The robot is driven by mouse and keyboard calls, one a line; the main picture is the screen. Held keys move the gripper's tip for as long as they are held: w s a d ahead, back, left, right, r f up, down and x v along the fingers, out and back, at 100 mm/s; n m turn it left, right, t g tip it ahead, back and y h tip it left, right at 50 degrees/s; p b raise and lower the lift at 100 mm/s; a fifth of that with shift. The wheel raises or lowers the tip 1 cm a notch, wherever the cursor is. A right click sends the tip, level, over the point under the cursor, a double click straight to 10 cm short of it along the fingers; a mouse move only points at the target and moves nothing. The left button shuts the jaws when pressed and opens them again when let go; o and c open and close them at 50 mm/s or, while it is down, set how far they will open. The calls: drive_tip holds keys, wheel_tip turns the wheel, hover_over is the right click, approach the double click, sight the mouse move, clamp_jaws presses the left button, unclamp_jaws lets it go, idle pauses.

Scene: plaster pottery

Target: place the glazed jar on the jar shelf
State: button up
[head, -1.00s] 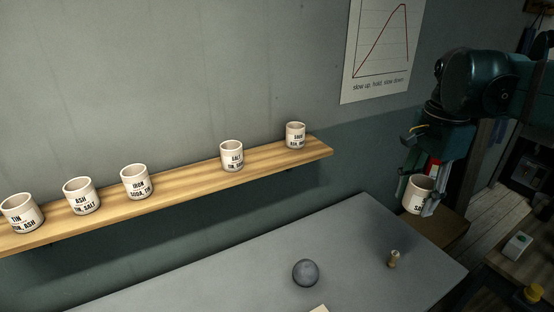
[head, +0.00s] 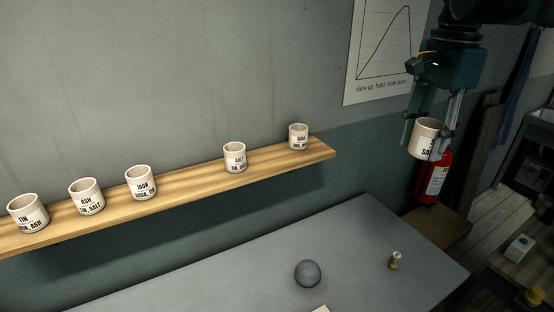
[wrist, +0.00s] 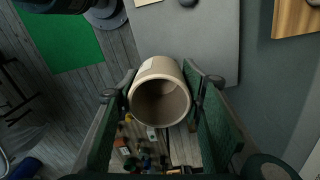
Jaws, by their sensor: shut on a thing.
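My gripper (head: 432,130) is shut on a cream jar (head: 424,139) with dark lettering, partly hidden by a finger. It holds the jar upright in the air, to the right of the shelf and apart from it. In the wrist view the jar (wrist: 160,66) sits between the two green fingers, its open mouth towards the camera. The wooden jar shelf (head: 195,192) runs along the wall and bears several similar labelled jars. A wide gap lies between the SALT jar (head: 235,158) and the IRON jar (head: 141,183); a smaller gap separates SALT from the rightmost jar (head: 299,137).
Below the shelf is a grey table (head: 220,285) with a dark ball (head: 308,273) and a small wooden piece (head: 395,260). A red fire extinguisher (head: 436,180) stands behind my gripper. A chart (head: 385,50) hangs on the wall. The air above the shelf is clear.

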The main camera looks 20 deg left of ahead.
drive_tip(key=w+a+r+p, duration=0.2)
drive_tip(key=w+a+p, duration=0.2)
drive_tip(key=w+a, duration=0.45)
drive_tip(key=n+p, duration=0.3)
drive_tip(key=p, duration=0.6)
hover_over(274, 157)
wheel_tip(274, 157, down, 2)
wheel_tip(274, 157, down, 6)
drive_tip(key=shift+w+r, duration=0.15)
drive_tip(key=shift+r, duration=0.05)
drive_tip(key=shift+f, duration=0.1)
drive_tip(key=shift+f, duration=2.85)
drive_tip(key=shift+f, duration=2.05)
